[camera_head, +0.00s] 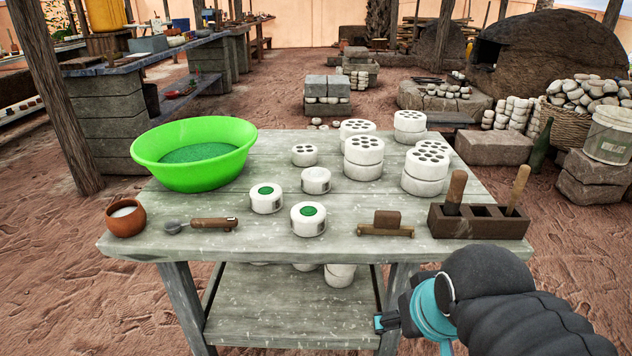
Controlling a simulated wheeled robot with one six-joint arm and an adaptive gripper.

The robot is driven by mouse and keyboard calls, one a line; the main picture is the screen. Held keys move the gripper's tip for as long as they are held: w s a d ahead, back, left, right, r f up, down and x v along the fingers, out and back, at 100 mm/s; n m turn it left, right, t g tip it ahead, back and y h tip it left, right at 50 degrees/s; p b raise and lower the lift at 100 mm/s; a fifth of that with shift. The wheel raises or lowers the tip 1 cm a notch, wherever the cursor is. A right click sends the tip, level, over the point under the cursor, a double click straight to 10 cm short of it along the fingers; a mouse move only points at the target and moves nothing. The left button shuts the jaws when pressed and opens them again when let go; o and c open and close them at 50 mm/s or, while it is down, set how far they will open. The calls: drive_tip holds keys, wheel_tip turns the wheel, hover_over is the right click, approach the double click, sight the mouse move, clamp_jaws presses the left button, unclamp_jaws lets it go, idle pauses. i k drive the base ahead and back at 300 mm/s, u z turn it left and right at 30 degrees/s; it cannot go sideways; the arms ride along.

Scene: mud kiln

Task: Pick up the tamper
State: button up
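No object is plainly marked as the tamper. A dark wooden holder (480,225) stands at the table's right front. Two wooden-handled tools stand upright in it: a thick handle (456,187) at left and a slimmer one (518,186) at right; their lower ends are hidden. A small brown block tool (386,222) rests on a low wooden stand left of the holder. A tool with a wooden handle and a grey head (200,224) lies at the left front. My gripper (383,323) is below and in front of the table edge, apart from these tools; its fingers are unclear.
A green basin (193,152) and an orange clay bowl (125,217) stand at the table's left. Several white perforated cylinders (364,152) and white round containers (308,219) occupy the middle. The weathered table (270,238) has bare wood along its front. A shelf lies below.

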sight(460, 176)
drive_tip(key=u, duration=2.05)
drive_tip(key=k, duration=1.1)
drive_tip(key=z, duration=1.65)
drive_tip(key=i, duration=0.5)
drive_tip(key=u, duration=0.05)
